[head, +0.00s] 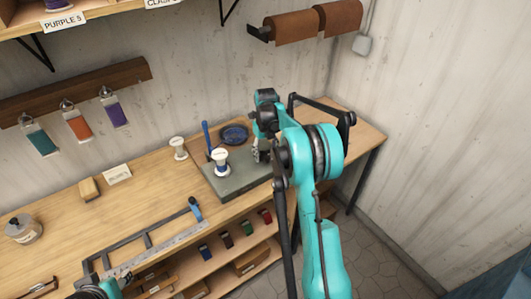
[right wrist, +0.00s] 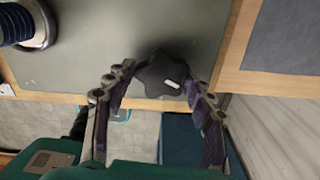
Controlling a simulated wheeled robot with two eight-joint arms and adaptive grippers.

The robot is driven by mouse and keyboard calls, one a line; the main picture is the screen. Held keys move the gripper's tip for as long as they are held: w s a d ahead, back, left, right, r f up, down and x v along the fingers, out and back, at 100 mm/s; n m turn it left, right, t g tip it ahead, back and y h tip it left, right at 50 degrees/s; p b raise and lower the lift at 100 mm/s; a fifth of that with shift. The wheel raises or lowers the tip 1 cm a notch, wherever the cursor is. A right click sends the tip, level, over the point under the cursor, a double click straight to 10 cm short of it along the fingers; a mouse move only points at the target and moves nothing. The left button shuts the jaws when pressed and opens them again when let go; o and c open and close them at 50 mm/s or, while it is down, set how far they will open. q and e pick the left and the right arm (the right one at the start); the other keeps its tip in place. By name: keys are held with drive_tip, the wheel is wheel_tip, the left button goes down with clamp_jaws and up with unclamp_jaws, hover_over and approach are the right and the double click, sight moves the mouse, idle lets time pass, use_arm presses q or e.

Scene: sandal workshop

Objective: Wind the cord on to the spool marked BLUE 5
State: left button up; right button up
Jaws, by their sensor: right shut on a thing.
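A white spool with a blue band (head: 221,168) stands upright on a grey-green base (head: 240,184) on the bench. Part of it shows at the upper left of the right wrist view (right wrist: 22,28). A dark blue coil, perhaps the cord (head: 234,134), lies behind it, beside an upright blue rod (head: 207,138). My right gripper (head: 261,151) is at the base's right side. In the right wrist view its fingers are closed around a black star-shaped knob (right wrist: 162,73). My left gripper (head: 88,272) is at the lower left edge, partly cut off. I cannot read BLUE 5 anywhere.
A pale spool (head: 179,148) and a white label card (head: 117,174) stand on the bench. A metal frame and ruler (head: 165,246) lie nearer the front. A jar (head: 23,228) is at left. Small coloured items sit on the shelf below. A wall rises at right.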

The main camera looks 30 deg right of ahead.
sight(266, 155)
drive_tip(key=shift+d, duration=0.1)
drive_tip(key=o, duration=1.2)
drive_tip(key=shift+c, duration=0.2)
wheel_tip(266, 155, up, 12)
